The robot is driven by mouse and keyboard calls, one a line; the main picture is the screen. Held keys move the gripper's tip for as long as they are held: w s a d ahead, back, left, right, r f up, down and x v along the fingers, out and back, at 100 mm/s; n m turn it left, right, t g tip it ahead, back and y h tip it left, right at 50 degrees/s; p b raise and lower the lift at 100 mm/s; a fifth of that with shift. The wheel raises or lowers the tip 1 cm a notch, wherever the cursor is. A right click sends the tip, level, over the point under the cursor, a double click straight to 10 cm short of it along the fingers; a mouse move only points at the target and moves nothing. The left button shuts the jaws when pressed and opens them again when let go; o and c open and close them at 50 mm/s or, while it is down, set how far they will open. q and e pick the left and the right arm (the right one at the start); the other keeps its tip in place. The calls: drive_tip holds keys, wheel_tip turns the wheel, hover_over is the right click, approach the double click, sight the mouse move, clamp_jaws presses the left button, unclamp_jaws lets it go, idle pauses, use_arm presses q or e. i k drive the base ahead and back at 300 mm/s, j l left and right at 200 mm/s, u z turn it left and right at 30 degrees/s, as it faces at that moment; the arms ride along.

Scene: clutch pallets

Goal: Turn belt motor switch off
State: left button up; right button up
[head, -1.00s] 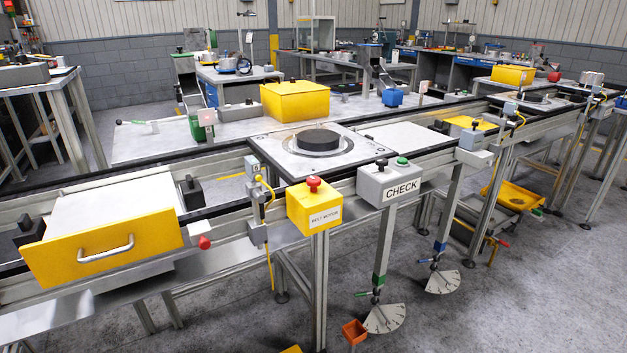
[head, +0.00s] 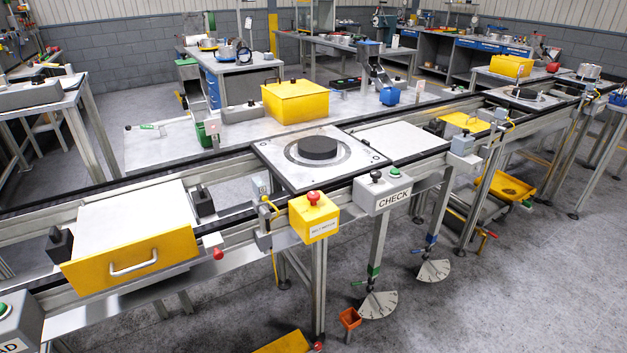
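The belt motor switch (head: 314,222) is a yellow box with a white label and a red knob (head: 313,198) on top. It is mounted on the front rail of the conveyor, near the middle of the head view. The label is too small to read clearly now, but it reads BELT MOTOR in the earlier frame. Whether the switch is on or off cannot be told. Neither of my grippers is in view.
A grey CHECK box (head: 384,194) with a black knob and green button sits right of the switch. A yellow-fronted drawer unit (head: 130,258) is at left. A pallet plate with a black disc (head: 318,148) lies behind. Grey floor (head: 500,290) is open at front right.

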sight(314, 196)
drive_tip(key=i+u, duration=0.2)
drive_tip(key=i, duration=0.5)
drive_tip(key=i+l+u, duration=0.15)
drive_tip(key=i, duration=0.5)
